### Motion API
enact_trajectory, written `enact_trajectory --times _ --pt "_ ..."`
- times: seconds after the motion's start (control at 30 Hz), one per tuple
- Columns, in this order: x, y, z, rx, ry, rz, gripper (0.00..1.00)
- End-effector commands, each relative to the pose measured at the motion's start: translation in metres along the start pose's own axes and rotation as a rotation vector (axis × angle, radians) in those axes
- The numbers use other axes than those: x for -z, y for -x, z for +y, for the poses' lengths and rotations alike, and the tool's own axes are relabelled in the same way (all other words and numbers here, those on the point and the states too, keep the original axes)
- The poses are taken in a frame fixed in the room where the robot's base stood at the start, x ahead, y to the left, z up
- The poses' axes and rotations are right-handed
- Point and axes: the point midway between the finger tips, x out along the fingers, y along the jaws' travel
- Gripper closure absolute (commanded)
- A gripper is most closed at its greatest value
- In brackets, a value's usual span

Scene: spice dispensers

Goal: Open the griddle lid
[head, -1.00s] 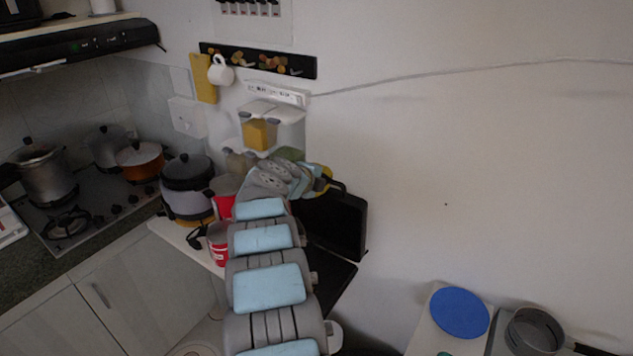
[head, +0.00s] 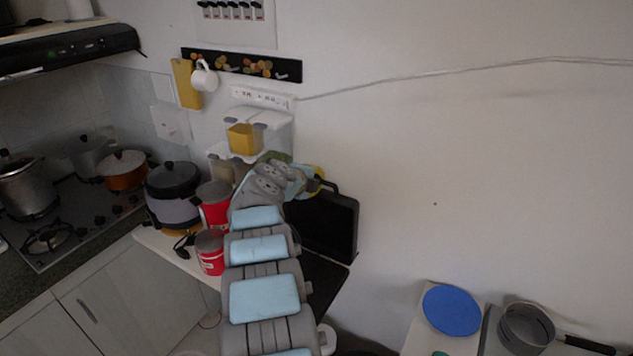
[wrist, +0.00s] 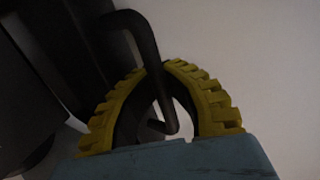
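The black griddle (head: 322,282) sits at the right end of the white counter, partly hidden by my arm. Its black lid (head: 328,226) is raised, standing steeply near the wall. My gripper (head: 316,184) is at the upper edge of the lid, by its handle (head: 331,187). In the wrist view the dark handle (wrist: 145,45) runs between the yellow fingers of my gripper (wrist: 165,66). The fingers are bowed inward and their tips close around the handle. The dark lid (wrist: 35,85) fills the left of that view.
Red canisters (head: 214,202) and a rice cooker (head: 173,193) stand left of my arm. Clear spice dispensers (head: 243,138) hang on the wall behind my wrist. A blue round plate (head: 452,310) and a pan (head: 526,326) lie at lower right.

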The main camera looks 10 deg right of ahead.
Motion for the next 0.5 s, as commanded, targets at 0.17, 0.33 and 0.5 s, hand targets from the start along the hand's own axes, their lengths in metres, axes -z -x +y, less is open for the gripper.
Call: enact_trajectory --times 0.17,0.33,0.5 --pt "-0.0012 0.0021 -0.0057 0.008 -0.002 -0.003 0.84" --pt "-0.0007 0.0013 -0.0036 0.005 -0.001 -0.002 0.59" --pt "-0.0003 0.0007 -0.0019 0.003 -0.001 -0.001 0.59"
